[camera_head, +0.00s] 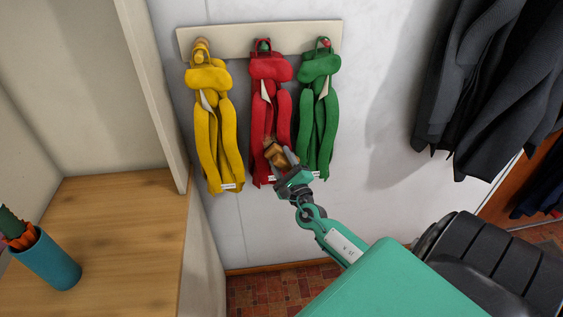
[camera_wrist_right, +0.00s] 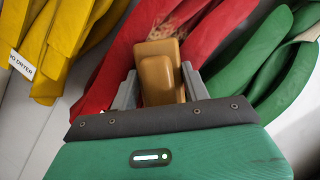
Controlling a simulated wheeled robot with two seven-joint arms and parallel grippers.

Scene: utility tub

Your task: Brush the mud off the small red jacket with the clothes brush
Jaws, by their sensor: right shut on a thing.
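The small red jacket (camera_head: 284,105) hangs on a hook between a yellow and a green jacket. A brown patch shows on its lower front, around the brush; how much is mud I cannot tell. My right gripper (camera_head: 285,167) is shut on the wooden clothes brush (camera_head: 274,154) at the jacket's lower front. In the right wrist view the brush (camera_wrist_right: 160,78) stands between the two grey fingers, close against the red jacket (camera_wrist_right: 122,58). Its bristle side is mostly hidden, so I cannot tell if it touches the cloth. My left gripper is not in view.
A yellow jacket (camera_head: 207,120) and a green jacket (camera_head: 318,115) hang close on either side from the pale hook board (camera_head: 260,38). Dark coats (camera_head: 490,75) hang at the right. A wooden surface (camera_head: 125,225) with a teal pot (camera_head: 50,260) is at the left.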

